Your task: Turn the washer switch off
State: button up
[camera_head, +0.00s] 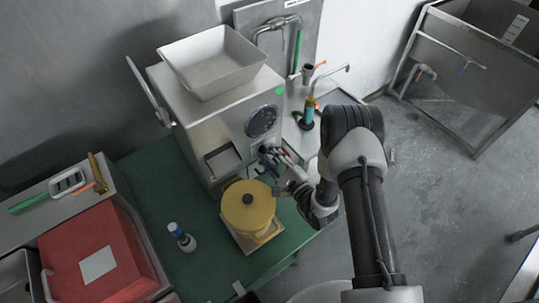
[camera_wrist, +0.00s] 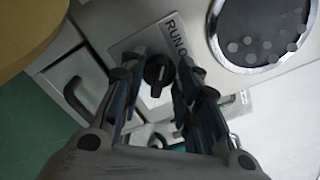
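The grey metal machine (camera_head: 233,115) stands on the green-topped counter with a hopper on top. In the wrist view its black rotary switch (camera_wrist: 158,72) sits on a light plate with "RUN" lettering beside it, and a white mark shows on the knob. My gripper (camera_wrist: 162,85) is open, with one finger on each side of the knob and gaps visible to both fingers. I cannot tell how deep the tips reach. In the head view my gripper (camera_head: 272,160) is at the machine's front face and hides the switch.
A round dark window (camera_head: 262,121) is beside the switch. A yellow lidded pot (camera_head: 248,207) stands close below my gripper. A blue-capped bottle (camera_head: 181,237) and a red box (camera_head: 98,255) are further left. A sink with taps (camera_head: 310,105) lies behind; open floor is at right.

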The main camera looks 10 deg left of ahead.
jog(key=shift+c, duration=0.2)
grip_shut()
jog(key=shift+m, duration=0.4)
jog(key=m+b, duration=0.1)
jog(key=m, duration=0.3)
jog(key=shift+d+m+b, duration=0.1)
jog(key=shift+m+b, duration=0.2)
jog(key=shift+w+m+b, duration=0.1)
jog(key=shift+m+b, duration=0.3)
jog(key=shift+m, duration=1.8)
jog(key=shift+o, duration=0.2)
grip_release()
